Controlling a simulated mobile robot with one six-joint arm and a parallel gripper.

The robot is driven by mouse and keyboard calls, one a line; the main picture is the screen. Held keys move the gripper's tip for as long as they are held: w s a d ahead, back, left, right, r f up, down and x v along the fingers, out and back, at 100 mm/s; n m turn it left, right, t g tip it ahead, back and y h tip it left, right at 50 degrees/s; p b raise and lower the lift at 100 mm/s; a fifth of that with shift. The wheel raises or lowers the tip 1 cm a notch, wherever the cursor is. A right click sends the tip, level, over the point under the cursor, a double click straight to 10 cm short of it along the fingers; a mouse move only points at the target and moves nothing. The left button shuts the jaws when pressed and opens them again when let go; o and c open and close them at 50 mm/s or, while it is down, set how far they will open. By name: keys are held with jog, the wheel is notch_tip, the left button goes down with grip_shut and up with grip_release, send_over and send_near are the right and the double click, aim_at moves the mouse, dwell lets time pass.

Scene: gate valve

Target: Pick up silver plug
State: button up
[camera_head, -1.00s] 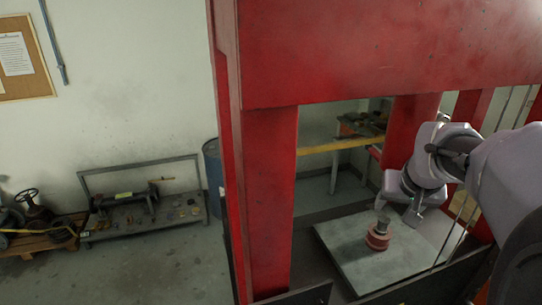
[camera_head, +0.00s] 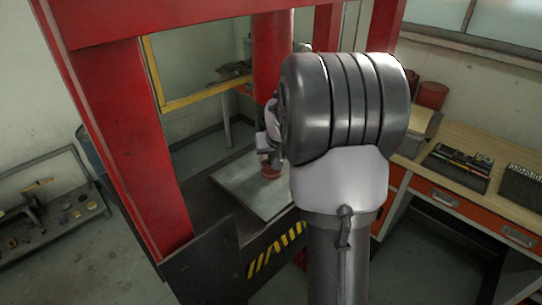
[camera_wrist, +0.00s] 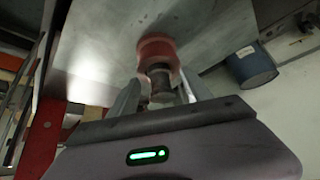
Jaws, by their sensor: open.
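The silver plug (camera_wrist: 159,82) is a short dark-grey metal cylinder in the wrist view. It sits on a round red piece (camera_wrist: 157,50), which stands on the grey metal plate (camera_wrist: 215,30). My gripper (camera_wrist: 163,91) is open, with one finger to each side of the plug; whether either finger touches it I cannot tell. In the head view the red piece (camera_head: 271,172) shows on the plate (camera_head: 240,188) below my gripper (camera_head: 267,153), which is small and partly hidden by my arm. The plug cannot be made out clearly there.
Red press posts (camera_head: 140,140) stand around the plate, with a black-and-yellow striped edge (camera_head: 275,248) in front. A workbench (camera_head: 470,150) with tool trays stands at right. A low metal cart (camera_head: 55,215) is at left. A blue barrel (camera_wrist: 254,65) shows in the wrist view.

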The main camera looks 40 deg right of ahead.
jog(key=shift+a+f, duration=0.1)
jog(key=shift+f, duration=0.1)
grip_shut()
jog(key=shift+s, duration=0.1)
